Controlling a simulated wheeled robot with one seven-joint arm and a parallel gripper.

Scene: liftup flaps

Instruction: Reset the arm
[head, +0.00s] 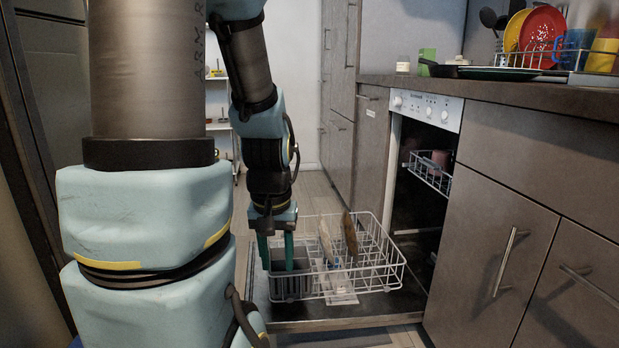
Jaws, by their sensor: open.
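My arm reaches down from the top of the head view. My gripper (277,254) points down with its two green fingers apart, over the grey cutlery basket (291,284) at the left end of the pulled-out lower dishwasher rack (385,277). The fingers overlap the basket in the picture; I cannot tell whether they are inside it or touching it. Nothing shows between them.
The dishwasher (427,108) is open, its door (330,325) lowered under the rack. Two brown items (349,235) stand in the rack. An upper rack (428,172) is inside. A counter (560,97) with a dish rack is at right.

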